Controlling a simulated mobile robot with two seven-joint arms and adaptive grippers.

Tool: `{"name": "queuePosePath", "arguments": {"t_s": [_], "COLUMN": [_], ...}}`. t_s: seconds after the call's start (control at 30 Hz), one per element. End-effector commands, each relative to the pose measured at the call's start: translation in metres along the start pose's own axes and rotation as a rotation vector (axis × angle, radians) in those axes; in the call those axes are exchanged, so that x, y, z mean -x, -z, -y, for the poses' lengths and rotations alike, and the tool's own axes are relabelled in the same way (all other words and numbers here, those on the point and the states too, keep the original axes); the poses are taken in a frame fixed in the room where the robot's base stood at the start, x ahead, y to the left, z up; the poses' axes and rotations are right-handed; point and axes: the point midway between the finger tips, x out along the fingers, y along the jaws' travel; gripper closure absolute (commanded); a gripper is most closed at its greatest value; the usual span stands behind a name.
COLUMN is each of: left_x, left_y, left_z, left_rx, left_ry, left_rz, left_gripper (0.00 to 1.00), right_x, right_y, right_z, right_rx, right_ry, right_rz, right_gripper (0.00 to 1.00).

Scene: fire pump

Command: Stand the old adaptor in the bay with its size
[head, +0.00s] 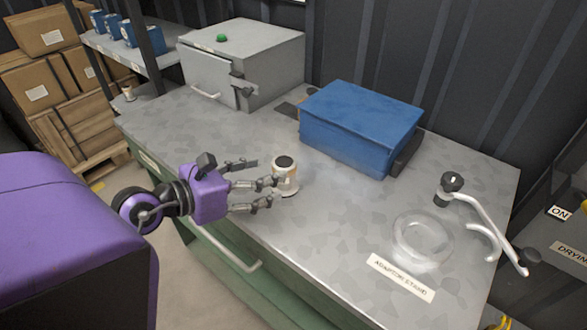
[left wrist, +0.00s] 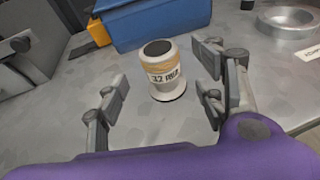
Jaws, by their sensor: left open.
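The adaptor (head: 286,178), a short pale cylinder with a tan band, dark open top and flared foot, stands upright on the grey bench. In the left wrist view the adaptor (left wrist: 163,72) shows a label starting with "32"; the rest is hard to read. My left gripper (head: 262,190) is open at bench height, its fingertips just short of the adaptor or beside its near side. In the left wrist view the adaptor is ahead, between the spread fingers (left wrist: 162,84). Contact cannot be told. My right gripper is out of view. No bay is clearly identifiable.
A blue box (head: 357,125) and grey cabinet (head: 240,65) stand at the back. A round metal ring (head: 422,238) lies right, by an "ADAPTOR STAND" label (head: 401,277) and bent-pipe fitting (head: 485,215). Blue bins (head: 122,30) line a shelf back left.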

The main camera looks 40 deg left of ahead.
Motion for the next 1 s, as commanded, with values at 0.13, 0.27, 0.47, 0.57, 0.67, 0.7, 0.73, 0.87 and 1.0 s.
{"name": "queuePosePath", "arguments": {"t_s": [0.13,0.27,0.47,0.57,0.67,0.7,0.73,0.87,1.0], "left_x": [-0.018,-0.036,-0.063,-0.068,-0.068,-0.068,-0.068,-0.068,-0.068], "left_y": [-0.003,-0.005,-0.004,-0.003,-0.002,-0.002,-0.002,-0.002,-0.002], "left_z": [0.001,0.001,0.001,0.001,0.001,0.001,0.001,0.001,0.001], "left_rx": [0.004,0.005,0.005,0.004,0.004,0.004,0.004,0.004,0.004], "left_ry": [0.003,0.004,0.003,0.003,0.003,0.003,0.003,0.003,0.003], "left_rz": [0.005,0.007,0.005,0.004,0.003,0.003,0.003,0.003,0.003], "left_gripper": [0.37,0.37,0.37,0.37,0.37,0.37,0.37,0.5,0.68], "right_x": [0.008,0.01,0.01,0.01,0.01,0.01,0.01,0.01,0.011], "right_y": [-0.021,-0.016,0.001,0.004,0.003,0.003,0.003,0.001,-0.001], "right_z": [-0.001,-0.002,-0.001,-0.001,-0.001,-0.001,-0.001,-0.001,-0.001], "right_rx": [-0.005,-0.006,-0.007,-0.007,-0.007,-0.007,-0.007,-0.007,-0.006], "right_ry": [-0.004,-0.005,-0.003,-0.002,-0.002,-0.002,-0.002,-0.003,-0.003], "right_rz": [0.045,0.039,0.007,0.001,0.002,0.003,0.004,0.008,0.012], "right_gripper": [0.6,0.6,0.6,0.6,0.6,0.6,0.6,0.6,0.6]}}
